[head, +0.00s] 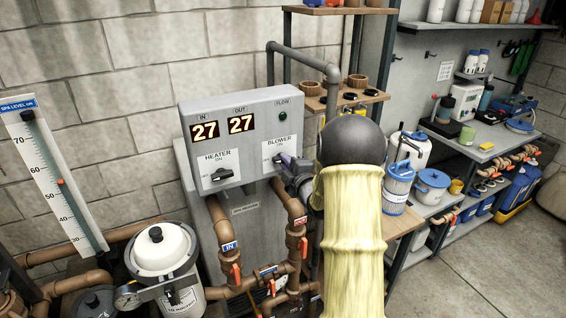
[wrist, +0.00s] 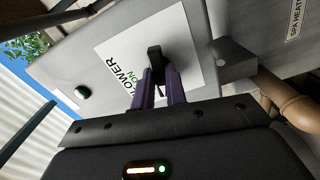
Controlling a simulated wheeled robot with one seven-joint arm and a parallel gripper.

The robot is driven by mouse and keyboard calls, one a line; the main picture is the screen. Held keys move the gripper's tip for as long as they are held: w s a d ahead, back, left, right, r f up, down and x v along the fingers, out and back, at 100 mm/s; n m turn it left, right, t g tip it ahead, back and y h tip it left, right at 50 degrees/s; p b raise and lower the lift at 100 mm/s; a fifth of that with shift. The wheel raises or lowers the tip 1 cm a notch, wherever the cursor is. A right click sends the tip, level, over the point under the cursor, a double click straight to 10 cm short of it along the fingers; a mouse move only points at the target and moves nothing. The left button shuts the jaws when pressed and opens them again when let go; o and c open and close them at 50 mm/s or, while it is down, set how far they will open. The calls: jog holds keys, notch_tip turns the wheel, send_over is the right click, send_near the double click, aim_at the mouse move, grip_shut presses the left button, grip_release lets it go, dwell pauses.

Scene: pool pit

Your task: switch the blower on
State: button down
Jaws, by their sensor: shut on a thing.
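The grey control box (head: 190,122) stands against the block wall in the head view. Its blower switch plate (head: 268,161) is at the lower right of the panel, and my gripper (head: 281,159) is at it, partly hidden by my arm. In the wrist view the black blower knob (wrist: 155,56) sits on the white plate (wrist: 120,45) marked BLOWER and ON. My gripper's purple fingers (wrist: 162,82) are shut on the knob, one on each side. The knob's exact angle is hard to tell behind the fingers.
The heater knob (head: 222,174) is left of the blower plate. Displays (head: 223,127) read 27 and 27, and a green flow lamp (head: 283,115) is above. Copper-coloured pipes (head: 296,235) with orange-handled valves run below the box. A white-lidded filter (head: 162,248) stands at lower left.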

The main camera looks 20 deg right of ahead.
jog(key=m, duration=0.8)
jog(key=shift+m, duration=0.4)
jog(key=m+p, duration=0.1)
jog(key=m, duration=0.3)
jog(key=shift+m, duration=0.3)
jog(key=m, duration=0.3)
jog(key=shift+f+p, duration=0.1)
jog(key=shift+p, duration=0.25)
jog(key=c, duration=1.3)
grip_release()
jog(key=shift+s, duration=0.1)
jog(key=shift+s+d+b, duration=0.1)
jog(key=shift+s+b, duration=1.1)
jog(key=shift+s, duration=2.25)
